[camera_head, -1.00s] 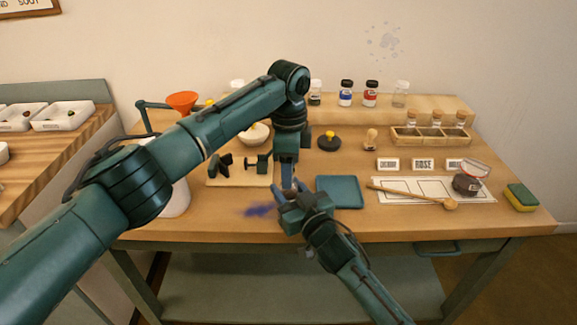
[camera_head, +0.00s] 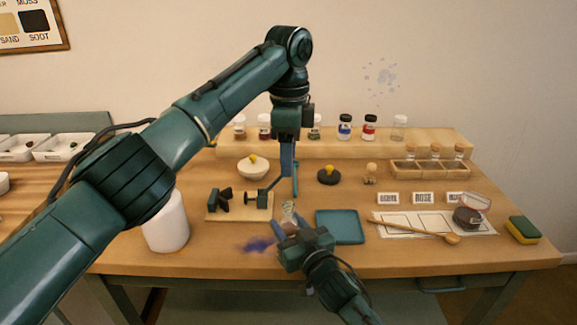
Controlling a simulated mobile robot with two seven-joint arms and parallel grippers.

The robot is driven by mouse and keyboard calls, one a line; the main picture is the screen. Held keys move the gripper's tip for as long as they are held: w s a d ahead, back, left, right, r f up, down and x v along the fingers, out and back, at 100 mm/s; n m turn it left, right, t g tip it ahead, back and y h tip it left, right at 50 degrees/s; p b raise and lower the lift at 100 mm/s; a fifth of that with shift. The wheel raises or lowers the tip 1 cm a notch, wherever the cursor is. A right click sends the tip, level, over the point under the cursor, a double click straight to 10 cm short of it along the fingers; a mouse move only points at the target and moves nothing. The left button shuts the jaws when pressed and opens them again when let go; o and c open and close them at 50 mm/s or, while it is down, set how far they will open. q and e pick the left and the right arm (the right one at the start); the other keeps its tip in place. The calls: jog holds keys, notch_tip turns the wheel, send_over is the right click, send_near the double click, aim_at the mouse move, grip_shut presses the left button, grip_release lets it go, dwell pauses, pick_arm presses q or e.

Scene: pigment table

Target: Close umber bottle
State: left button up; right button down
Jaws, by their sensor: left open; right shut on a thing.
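A small clear glass bottle (camera_head: 289,208) stands upright in my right gripper (camera_head: 289,225), low over the front middle of the table. The gripper is shut on it and hides its lower part. I cannot read a label on it, so I cannot confirm that it is the umber one. My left gripper (camera_head: 287,184) points down from above, open, with its fingers just above the bottle's top. I cannot make out a cap between its fingers.
A blue-green tray (camera_head: 340,227) lies right of the bottle, and a wooden stand with black clamps (camera_head: 240,214) left of it. A white container (camera_head: 167,222) stands at the front left. Several jars line the back shelf (camera_head: 430,137). A blue powder stain (camera_head: 258,244) marks the table.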

jog(key=c, duration=0.8)
grip_release()
jog(key=shift+o, duration=0.2)
jog(key=shift+s, duration=0.1)
jog(key=v, duration=1.3)
jog(key=shift+f, duration=0.1)
